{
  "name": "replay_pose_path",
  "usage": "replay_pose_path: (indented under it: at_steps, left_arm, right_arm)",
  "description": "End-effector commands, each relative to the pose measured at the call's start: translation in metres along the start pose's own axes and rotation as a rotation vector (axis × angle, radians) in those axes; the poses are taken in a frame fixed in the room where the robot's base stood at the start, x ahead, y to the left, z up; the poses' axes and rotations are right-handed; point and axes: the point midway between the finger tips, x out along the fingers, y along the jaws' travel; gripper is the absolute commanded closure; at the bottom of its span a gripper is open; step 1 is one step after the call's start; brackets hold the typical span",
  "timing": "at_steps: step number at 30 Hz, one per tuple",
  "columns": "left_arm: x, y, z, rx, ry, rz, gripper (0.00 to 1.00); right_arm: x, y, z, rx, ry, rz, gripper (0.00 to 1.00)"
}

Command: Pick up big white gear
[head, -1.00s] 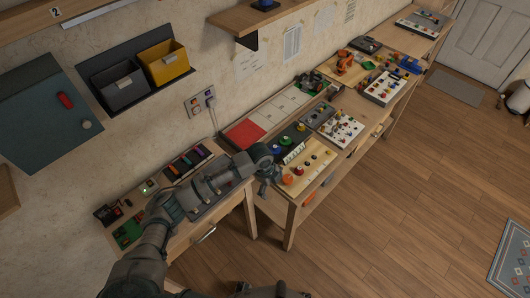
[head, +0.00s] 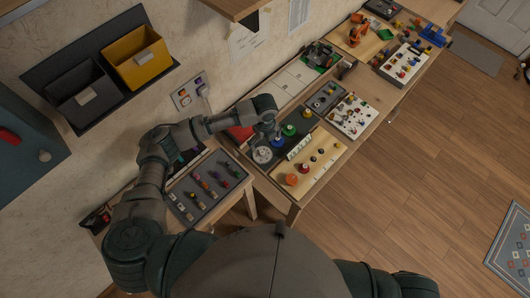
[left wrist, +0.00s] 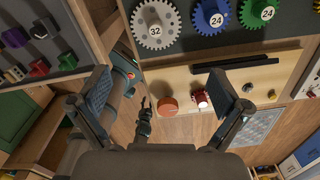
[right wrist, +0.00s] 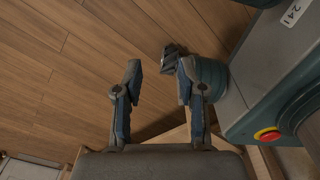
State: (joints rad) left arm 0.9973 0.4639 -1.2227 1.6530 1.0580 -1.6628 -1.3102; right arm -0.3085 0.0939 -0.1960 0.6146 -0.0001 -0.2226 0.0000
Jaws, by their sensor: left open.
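The big white gear, a pale grey toothed disc marked 32 (left wrist: 155,24), lies on a dark board at the top of the left wrist view. It also shows in the head view (head: 262,155), at the near left end of the board. My left gripper (left wrist: 160,92) is open and empty, its fingers spread wide. In the head view my left gripper (head: 271,128) hangs over the board, close to the gear and apart from it. My right gripper (right wrist: 158,76) is open and empty above the wooden floor.
A blue gear (left wrist: 211,17) and a green gear (left wrist: 258,11) lie beside the white gear. A light wooden board (head: 320,165) with pegs and knobs lies in front. A grey tray (head: 207,187) with coloured pieces lies left. A red panel (head: 240,132) is behind.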

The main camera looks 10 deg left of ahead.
Motion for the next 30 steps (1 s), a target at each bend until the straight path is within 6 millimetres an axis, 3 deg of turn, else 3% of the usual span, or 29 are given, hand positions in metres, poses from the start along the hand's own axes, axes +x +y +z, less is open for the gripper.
replay_pose_path:
  at_steps: [3,6,14,21,30]
  left_arm:
    - [0.03,0.002,0.004,-0.003,0.004,0.002,0.0]
    - [0.046,0.001,0.004,-0.003,0.004,0.001,0.0]
    - [0.067,-0.001,0.0,-0.002,0.0,0.004,0.0]
    - [0.103,-0.001,0.0,-0.003,-0.001,0.004,0.0]
    - [0.109,0.002,0.003,-0.001,0.002,-0.001,0.0]
  right_arm:
    - [0.001,0.0,0.006,-0.001,-0.009,-0.001,0.6]
    - [0.002,-0.004,0.003,0.001,-0.004,-0.005,0.6]
    - [0.002,-0.022,-0.025,0.004,0.038,-0.026,0.6]
    - [0.002,-0.014,-0.016,0.0,0.025,-0.016,0.6]
    - [0.002,0.001,-0.008,0.0,0.012,0.001,0.6]
